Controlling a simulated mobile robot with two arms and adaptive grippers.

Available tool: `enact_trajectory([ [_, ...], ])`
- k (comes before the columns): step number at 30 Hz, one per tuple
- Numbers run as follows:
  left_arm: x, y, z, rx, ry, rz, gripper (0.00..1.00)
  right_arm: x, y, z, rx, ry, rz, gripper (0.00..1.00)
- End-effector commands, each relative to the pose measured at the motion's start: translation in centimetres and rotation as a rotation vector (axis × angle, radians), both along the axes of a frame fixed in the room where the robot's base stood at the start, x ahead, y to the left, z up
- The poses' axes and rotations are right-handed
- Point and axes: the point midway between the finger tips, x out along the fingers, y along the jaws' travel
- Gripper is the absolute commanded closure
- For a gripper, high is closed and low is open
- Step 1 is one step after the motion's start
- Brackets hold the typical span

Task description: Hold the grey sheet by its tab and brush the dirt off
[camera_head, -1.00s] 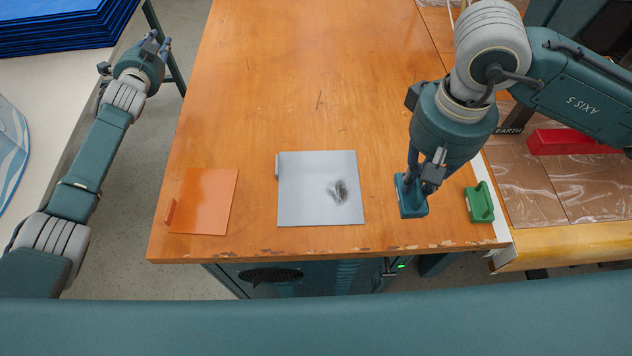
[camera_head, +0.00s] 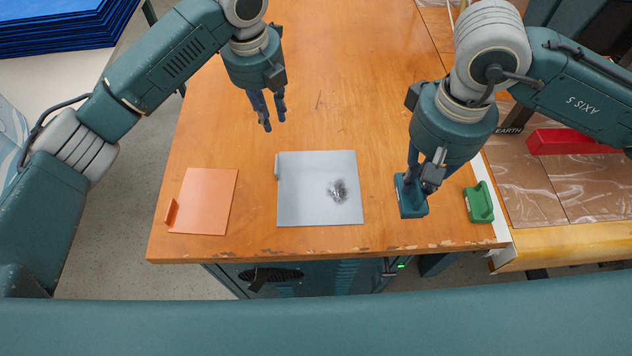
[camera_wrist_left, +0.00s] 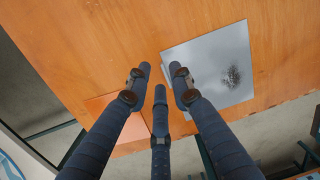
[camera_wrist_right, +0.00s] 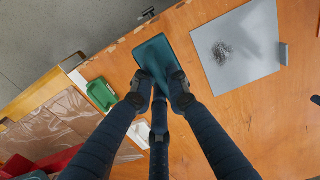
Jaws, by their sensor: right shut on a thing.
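The grey sheet (camera_head: 305,205) lies flat on the wooden table, with a small upright tab (camera_head: 277,166) on its left edge. A dark patch of dirt (camera_head: 338,190) is on its right half; it also shows in the left wrist view (camera_wrist_left: 231,77). My left gripper (camera_head: 267,128) is open and empty above the table, behind the sheet's tab side. My right gripper (camera_head: 412,182) is shut on a blue-teal brush block (camera_head: 411,207), right of the sheet. In the right wrist view the block (camera_wrist_right: 155,57) sits between the fingers. Whether it touches the table I cannot tell.
An orange sheet (camera_head: 207,205) with its own tab lies left of the grey one. A green block (camera_head: 479,202) stands near the table's right edge. A red box (camera_head: 575,141) is further right. The table behind the sheets is clear.

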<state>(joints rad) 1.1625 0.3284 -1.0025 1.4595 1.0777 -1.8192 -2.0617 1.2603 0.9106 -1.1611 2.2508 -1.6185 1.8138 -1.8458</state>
Motion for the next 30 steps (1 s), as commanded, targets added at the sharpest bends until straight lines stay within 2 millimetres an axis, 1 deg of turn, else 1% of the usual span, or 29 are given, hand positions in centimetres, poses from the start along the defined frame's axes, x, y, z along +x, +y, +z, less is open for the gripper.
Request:
enact_trajectory([
  [1, -1.0, 0.0, 0.3, 0.023, 0.024, -0.057, 0.78, 0.0, 0.0, 0.0, 0.0, 0.0, 0.0, 1.0],
  [4, -2.5, 0.1, 0.5, 0.056, 0.064, -0.132, 0.78, 0.0, 0.0, 0.0, 0.0, 0.0, 0.0, 1.0],
  [8, -3.2, 0.2, 0.2, 0.07, 0.084, -0.166, 0.78, 0.0, 0.0, 0.0, 0.0, 0.0, 0.0, 1.0],
  [11, -3.2, 0.3, -0.6, 0.07, 0.086, -0.167, 0.78, 0.0, 0.0, 0.0, 0.0, 0.0, 0.0, 1.0],
  [24, -3.2, 0.3, -7.1, 0.069, 0.085, -0.164, 0.78, 0.0, 0.0, 0.0, 0.0, 0.0, 0.0, 1.0],
  [30, -3.2, 0.3, -9.6, 0.069, 0.084, -0.163, 0.78, 0.0, 0.0, 0.0, 0.0, 0.0, 0.0, 1.0],
])
